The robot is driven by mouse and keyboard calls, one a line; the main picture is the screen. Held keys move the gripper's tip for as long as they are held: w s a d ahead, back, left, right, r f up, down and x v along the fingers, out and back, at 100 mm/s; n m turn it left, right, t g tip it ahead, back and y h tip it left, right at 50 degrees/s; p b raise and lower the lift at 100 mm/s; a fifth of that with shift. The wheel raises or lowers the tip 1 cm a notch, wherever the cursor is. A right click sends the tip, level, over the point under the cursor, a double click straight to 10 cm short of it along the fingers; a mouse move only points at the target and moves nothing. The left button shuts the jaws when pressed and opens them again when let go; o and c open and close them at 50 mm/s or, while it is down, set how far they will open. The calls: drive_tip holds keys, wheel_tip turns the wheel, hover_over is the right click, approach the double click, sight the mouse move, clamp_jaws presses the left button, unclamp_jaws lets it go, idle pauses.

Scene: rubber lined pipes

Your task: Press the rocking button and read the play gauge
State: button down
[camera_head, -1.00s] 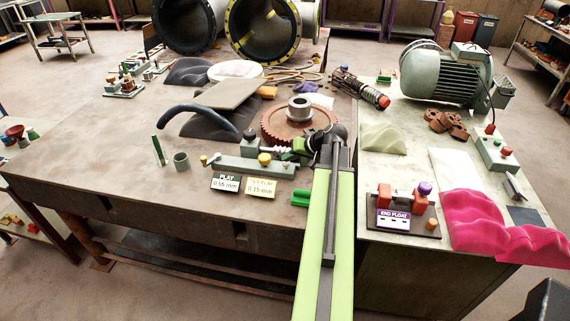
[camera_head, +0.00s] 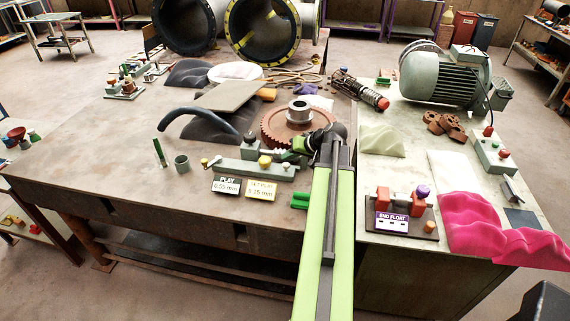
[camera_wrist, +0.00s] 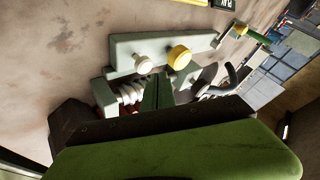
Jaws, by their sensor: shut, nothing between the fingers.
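The grey-green play fixture (camera_head: 240,168) stands near the bench's front edge. It bears a yellow button (camera_head: 265,160), which also shows in the wrist view (camera_wrist: 179,57). A cream button (camera_wrist: 143,64) sits beside it. I cannot tell from the frames which is the rocking button. The dark PLAY gauge plate (camera_head: 226,185) in front reads 0.55 mm. The yellow plate (camera_head: 261,190) beside it appears to read SET PLAY 0.15 mm. My gripper (camera_wrist: 156,80) is shut and empty, its green tips close to the two buttons. I cannot tell whether they touch.
A red-brown gear (camera_head: 284,128) stands just behind the fixture. A spring (camera_wrist: 131,93) lies close beside my fingers. The right bench holds an END FLOAT fixture (camera_head: 393,221). Bare bench top (camera_head: 110,150) lies left.

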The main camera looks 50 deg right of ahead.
sight(288, 165)
wheel_tip(288, 165, up, 5)
drive_tip(key=p, duration=0.5)
drive_tip(key=shift+r, duration=0.1)
idle(0.6)
